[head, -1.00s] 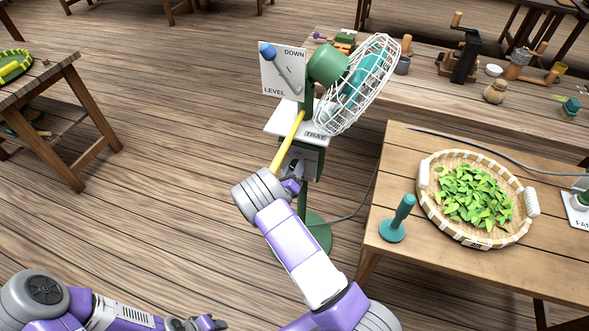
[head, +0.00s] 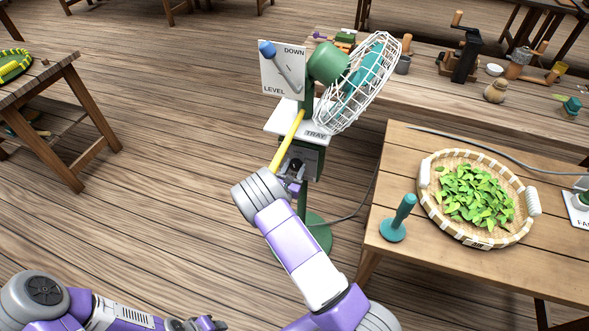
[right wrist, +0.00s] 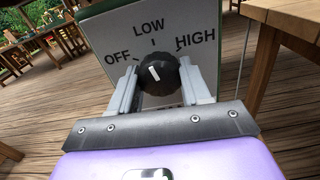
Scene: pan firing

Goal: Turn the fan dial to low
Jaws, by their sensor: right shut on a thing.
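The fan dial (right wrist: 158,75) is a black knob on a grey panel marked OFF, LOW and HIGH. In the right wrist view its white mark points up and a little left, between OFF and LOW and nearer LOW. My right gripper (right wrist: 158,88) is shut on the dial, one finger on each side. In the head view the right gripper (head: 295,184) is at the panel below the fan's tray, partly hidden by my wrist. The fan (head: 352,85) has a white wire cage and a green motor on a green stand. My left gripper (head: 205,324) is low at the bottom edge, its jaws unclear.
A yellow stick (head: 287,142) lies against the white tray (head: 283,118) above the panel. A lever plate (head: 272,84) marked DOWN and LEVEL is higher up. A table (head: 400,265) with a basket of leaves (head: 472,200) stands to the right.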

